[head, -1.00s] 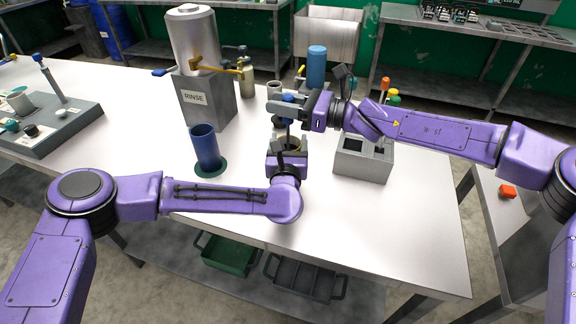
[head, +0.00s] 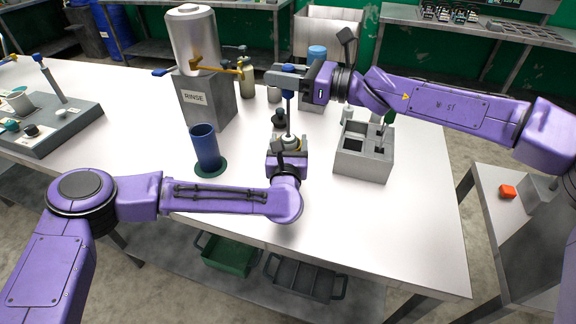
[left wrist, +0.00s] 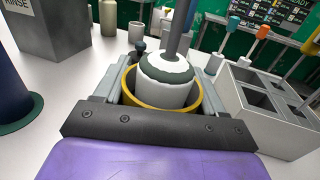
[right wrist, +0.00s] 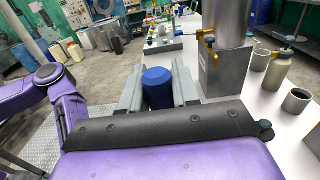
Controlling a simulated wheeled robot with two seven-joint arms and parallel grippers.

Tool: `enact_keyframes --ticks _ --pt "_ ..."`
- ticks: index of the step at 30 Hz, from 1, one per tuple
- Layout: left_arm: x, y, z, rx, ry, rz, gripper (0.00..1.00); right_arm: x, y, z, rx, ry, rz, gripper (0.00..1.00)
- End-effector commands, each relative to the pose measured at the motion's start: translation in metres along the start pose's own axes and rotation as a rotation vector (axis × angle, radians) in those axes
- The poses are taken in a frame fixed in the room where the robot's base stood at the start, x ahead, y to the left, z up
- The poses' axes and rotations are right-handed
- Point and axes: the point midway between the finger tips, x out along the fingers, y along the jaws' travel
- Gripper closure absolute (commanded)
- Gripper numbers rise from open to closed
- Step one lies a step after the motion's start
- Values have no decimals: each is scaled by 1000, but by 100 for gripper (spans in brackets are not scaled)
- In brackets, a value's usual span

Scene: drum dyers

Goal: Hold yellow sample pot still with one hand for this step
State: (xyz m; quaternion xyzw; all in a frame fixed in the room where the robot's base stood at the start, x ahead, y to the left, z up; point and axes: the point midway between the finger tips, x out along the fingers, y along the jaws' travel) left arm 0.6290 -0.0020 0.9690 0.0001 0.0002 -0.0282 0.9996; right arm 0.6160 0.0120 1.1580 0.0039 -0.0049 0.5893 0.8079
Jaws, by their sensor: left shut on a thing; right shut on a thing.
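The yellow sample pot (left wrist: 128,98) is in the jaws of my left gripper (head: 288,152), upright on or just over the table. The left wrist view shows its yellow rim between the two fingers. My right gripper (head: 286,80) is shut on the blue handle (right wrist: 158,88) of a tool with a grey shaft (head: 289,112). The tool points down over the pot. Its white head (left wrist: 168,76), with a dark green band, shows within the pot's rim outline. I cannot tell whether its lower end is inside the pot or just above.
A blue cup (head: 205,145) on a green disc stands left of the pot. A grey slotted holder (head: 362,168) with a green-topped tool stands to the right. The grey rinse stand (head: 205,100) is behind left. The table's front right is clear.

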Motion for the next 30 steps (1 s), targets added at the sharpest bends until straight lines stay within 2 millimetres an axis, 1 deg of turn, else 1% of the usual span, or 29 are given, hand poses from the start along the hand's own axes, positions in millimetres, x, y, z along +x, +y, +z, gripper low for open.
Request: enact_keyframes --ticks 1,9,15,18,29,30 --pt "0 0 0 0 0 0 70 0 0 7 -3 0 0 100" --pt "0 0 0 0 0 0 70 0 0 39 -4 0 0 100" --pt "0 0 0 0 0 0 70 1 0 58 -2 0 0 100" --pt "0 0 0 0 0 0 70 1 0 61 0 0 0 100" --pt "0 0 0 0 0 0 70 1 0 61 0 0 0 100" --pt "0 0 0 0 0 0 18 1 0 61 0 0 0 100"
